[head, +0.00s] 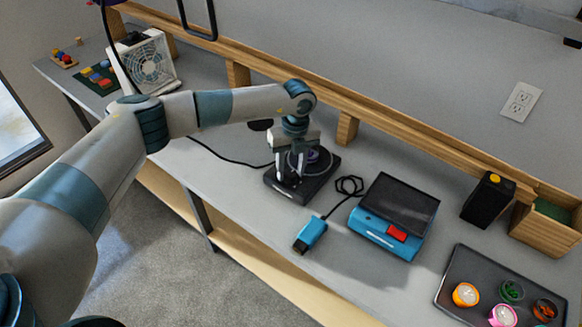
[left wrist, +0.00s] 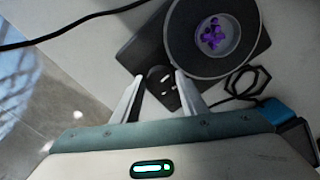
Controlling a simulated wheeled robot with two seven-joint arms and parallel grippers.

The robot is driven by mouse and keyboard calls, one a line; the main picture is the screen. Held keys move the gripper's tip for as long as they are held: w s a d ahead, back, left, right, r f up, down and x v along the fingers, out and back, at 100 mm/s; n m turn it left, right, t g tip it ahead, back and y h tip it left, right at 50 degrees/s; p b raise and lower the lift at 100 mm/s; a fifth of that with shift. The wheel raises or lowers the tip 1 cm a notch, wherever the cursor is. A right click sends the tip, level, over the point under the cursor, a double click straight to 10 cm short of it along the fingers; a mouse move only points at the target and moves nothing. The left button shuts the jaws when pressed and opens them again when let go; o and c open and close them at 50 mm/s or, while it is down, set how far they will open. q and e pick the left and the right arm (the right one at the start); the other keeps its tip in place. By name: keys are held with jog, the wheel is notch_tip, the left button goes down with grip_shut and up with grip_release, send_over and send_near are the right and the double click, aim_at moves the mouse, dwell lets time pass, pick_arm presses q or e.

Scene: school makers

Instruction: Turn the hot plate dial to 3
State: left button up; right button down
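The black hot plate (head: 318,188) sits on the bench with a round grey heating disc (left wrist: 178,45) on top. A small clear dish with purple pieces (left wrist: 212,36) stands on the disc. The dark round dial (left wrist: 162,84) with white marks is on the hot plate's front part; I cannot read its setting. My left gripper (head: 290,178) is lowered at the front of the hot plate. In the left wrist view its two fingers (left wrist: 159,76) are apart, one on each side of the dial. I cannot tell whether they touch it. My right gripper is not in view.
A blue device with a dark top (head: 398,205) stands right of the hot plate, its cabled blue handpiece (head: 310,235) in front. A white fan (head: 150,65) stands far left. A tray (head: 462,270) with several cups is at right. A wooden rail (head: 400,122) runs behind.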

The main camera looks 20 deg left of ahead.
pick_arm(q)
jog(key=c, duration=0.8)
jog(key=shift+o, duration=0.2)
